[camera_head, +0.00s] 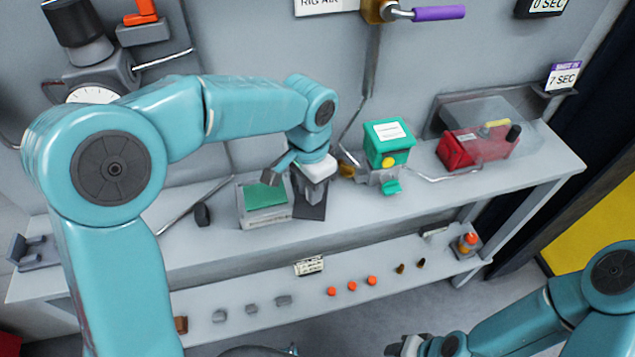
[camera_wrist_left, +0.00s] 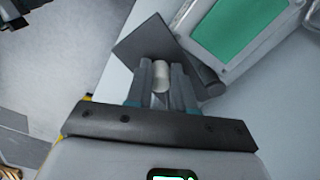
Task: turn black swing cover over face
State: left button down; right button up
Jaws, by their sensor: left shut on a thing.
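The black swing cover (camera_head: 316,211) is a dark flat plate at the right side of a grey box with a green face (camera_head: 263,196) on the bench. In the left wrist view the cover (camera_wrist_left: 140,38) sticks out away from the green face (camera_wrist_left: 238,24), which is uncovered. My left gripper (camera_head: 308,196) is over the cover; its fingers (camera_wrist_left: 162,80) are shut on a pale knob (camera_wrist_left: 162,76) at the cover. A dark hinge-like cylinder (camera_wrist_left: 207,78) lies between cover and box. My right gripper (camera_head: 402,347) is at the bottom edge, mostly cut off.
A green box with a yellow knob (camera_head: 386,144) stands right of the cover, and a red unit under a clear cover (camera_head: 478,143) farther right. A rod with a black end (camera_head: 202,214) lies left. A lower shelf (camera_head: 255,325) holds several small parts.

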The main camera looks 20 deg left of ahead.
pick_arm(q)
jog(key=s+a+m, duration=0.1)
jog(key=a+m, duration=0.1)
jog(key=shift+s+m, duration=0.15)
jog(key=shift+m, duration=0.25)
jog(key=a+m, duration=0.1)
jog(key=m, duration=0.1)
jog(key=shift+s+a+m+p, duration=0.35)
jog(key=shift+s+a+m, duration=0.05)
jog(key=a+m, duration=0.2)
jog(key=shift+s+m+p, duration=0.15)
jog(key=shift+m+p, duration=0.15)
jog(key=shift+p, duration=0.1)
jog(key=a+m+p, duration=0.1)
jog(key=a+m, duration=0.1)
jog(key=m, duration=0.1)
jog(key=shift+a+m, duration=0.3)
jog(key=shift+a, duration=0.05)
jog(key=shift+w+a, duration=0.3)
jog(key=shift+a, duration=0.05)
jog(key=shift+w+a, duration=0.1)
jog(key=shift+a, duration=0.1)
